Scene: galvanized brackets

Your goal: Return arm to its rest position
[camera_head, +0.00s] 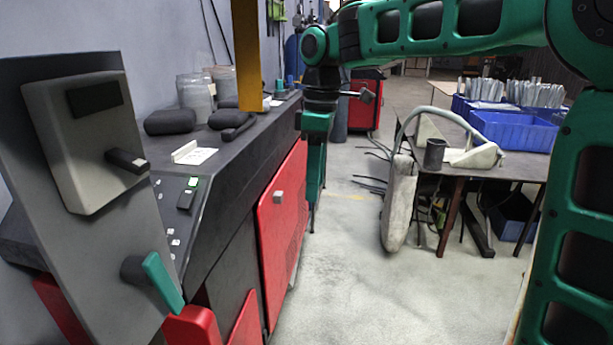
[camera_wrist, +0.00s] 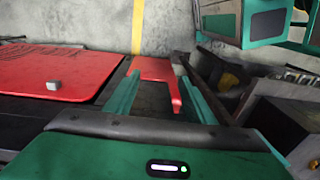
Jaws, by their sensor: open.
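My green arm reaches across the top of the head view and bends down at the wrist. My gripper (camera_head: 314,200) hangs pointing down in front of the red cabinet door of the machine, over the aisle. In the wrist view, the two green fingers (camera_wrist: 161,76) stand apart with nothing held between them. A red part shows behind the gap, and I cannot tell how far off it is.
A dark machine bench with a red door (camera_head: 282,225) runs along the left, with a grey control panel (camera_head: 85,140) and green-tipped lever. At right, a table holds blue bins (camera_head: 515,131) and a curved tube.

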